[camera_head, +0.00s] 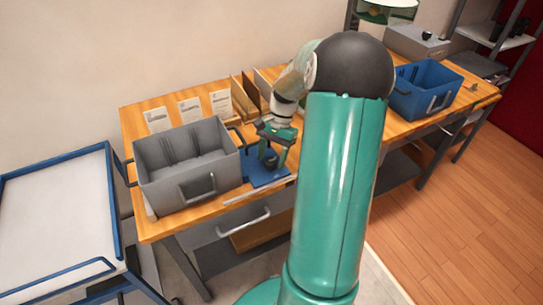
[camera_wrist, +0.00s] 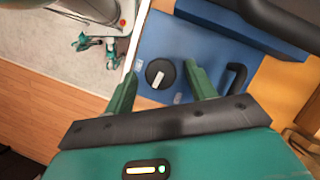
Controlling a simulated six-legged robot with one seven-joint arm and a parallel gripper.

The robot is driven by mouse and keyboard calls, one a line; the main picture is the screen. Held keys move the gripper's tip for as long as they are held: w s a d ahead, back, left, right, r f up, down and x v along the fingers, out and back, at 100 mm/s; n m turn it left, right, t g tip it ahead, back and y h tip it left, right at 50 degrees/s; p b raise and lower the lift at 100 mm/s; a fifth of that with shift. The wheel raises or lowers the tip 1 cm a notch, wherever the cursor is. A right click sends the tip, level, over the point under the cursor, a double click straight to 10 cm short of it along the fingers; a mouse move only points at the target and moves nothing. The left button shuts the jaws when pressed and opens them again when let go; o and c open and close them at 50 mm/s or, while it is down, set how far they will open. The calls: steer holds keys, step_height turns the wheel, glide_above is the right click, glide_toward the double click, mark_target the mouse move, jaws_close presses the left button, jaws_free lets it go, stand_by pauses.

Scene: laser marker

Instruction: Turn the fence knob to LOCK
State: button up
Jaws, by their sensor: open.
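The fence knob (camera_wrist: 160,73) is a round black dial with a pale bar across it, on a blue plate (camera_wrist: 190,52) in the wrist view. The bar lies slanted. Small pale labels sit on the plate near the knob, too small to read. My gripper (camera_wrist: 158,83) is open, with one green finger on each side of the knob and a gap showing on both sides. In the head view my gripper (camera_head: 270,150) is over the blue plate (camera_head: 262,178) on the bench, and the dark knob shows partly between the fingers.
A grey crate (camera_head: 150,178) stands just left of my gripper on the wooden bench. A blue crate (camera_head: 397,103) stands further right, beyond my arm. A black handle (camera_wrist: 236,78) rises from the plate beside the right finger.

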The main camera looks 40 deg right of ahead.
steer(key=c, duration=1)
steer(key=shift+o, duration=0.2)
steer(key=shift+w+a+n, duration=0.1)
steer(key=shift+n, duration=0.3)
steer(key=shift+w+n+g, duration=0.1)
steer(key=shift+n+g, duration=0.4)
steer(key=shift+n, duration=0.5)
steer(key=shift+w+n+g+h, duration=0.1)
steer(key=shift+n+g+h, duration=0.25)
steer(key=shift+n, duration=0.8)
steer(key=shift+n+g+h, duration=0.25)
steer(key=shift+n+h, duration=0.1)
steer(key=shift+n, duration=0.8)
steer(key=o, duration=1)
steer(key=shift+c, duration=0.2)
